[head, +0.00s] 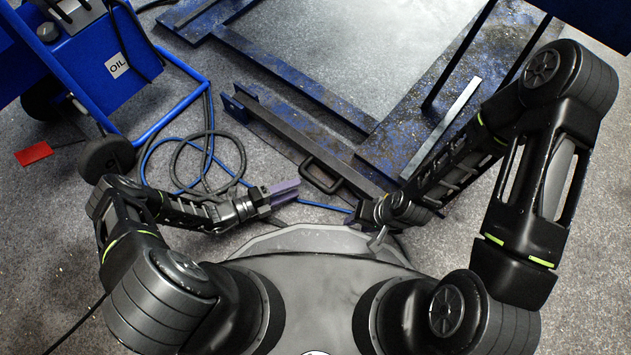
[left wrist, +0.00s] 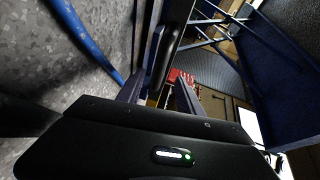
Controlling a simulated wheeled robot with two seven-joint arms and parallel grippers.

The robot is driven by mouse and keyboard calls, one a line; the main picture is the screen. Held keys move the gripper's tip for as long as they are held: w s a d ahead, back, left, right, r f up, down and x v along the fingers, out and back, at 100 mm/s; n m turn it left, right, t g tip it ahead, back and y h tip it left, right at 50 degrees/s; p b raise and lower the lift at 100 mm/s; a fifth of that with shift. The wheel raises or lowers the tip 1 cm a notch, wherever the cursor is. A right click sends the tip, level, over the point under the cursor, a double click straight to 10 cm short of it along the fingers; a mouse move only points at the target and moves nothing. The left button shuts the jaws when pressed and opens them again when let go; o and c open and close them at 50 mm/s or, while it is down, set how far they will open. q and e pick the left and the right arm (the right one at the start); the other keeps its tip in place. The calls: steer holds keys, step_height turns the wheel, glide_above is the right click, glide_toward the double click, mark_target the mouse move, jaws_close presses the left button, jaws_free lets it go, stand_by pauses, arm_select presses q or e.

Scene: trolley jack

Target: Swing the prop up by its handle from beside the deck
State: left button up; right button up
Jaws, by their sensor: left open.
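The prop (head: 285,128) is a dark blue, worn bar lying low beside the blue deck frame (head: 290,72). Its black loop handle (head: 322,172) sticks out from the bar's near end. My left gripper (head: 286,190) is open just left of the handle, its purple-grey fingers pointing at it. In the left wrist view the black handle (left wrist: 166,52) stands ahead, in line with the gap between the two fingers (left wrist: 158,98). I cannot tell whether it lies between them. My right gripper (head: 372,222) is by the prop's near end; its fingers are not clear.
A blue machine marked OIL (head: 112,62) stands at the upper left on black wheels. Blue and black hoses (head: 205,150) lie coiled on the grey floor left of the prop. A red flat piece (head: 34,154) lies at the far left. Blue posts rise at the upper right.

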mark_target(310, 182)
arm_select(q)
steer(key=shift+d, duration=0.1)
steer(key=b+x, duration=0.2)
steer(key=x, duration=0.5)
steer(key=shift+w+d+f, duration=0.1)
steer(key=shift+w+d, duration=0.1)
steer(key=shift+d, duration=0.1)
steer(key=shift+c, duration=0.5)
jaws_close()
stand_by(0.8)
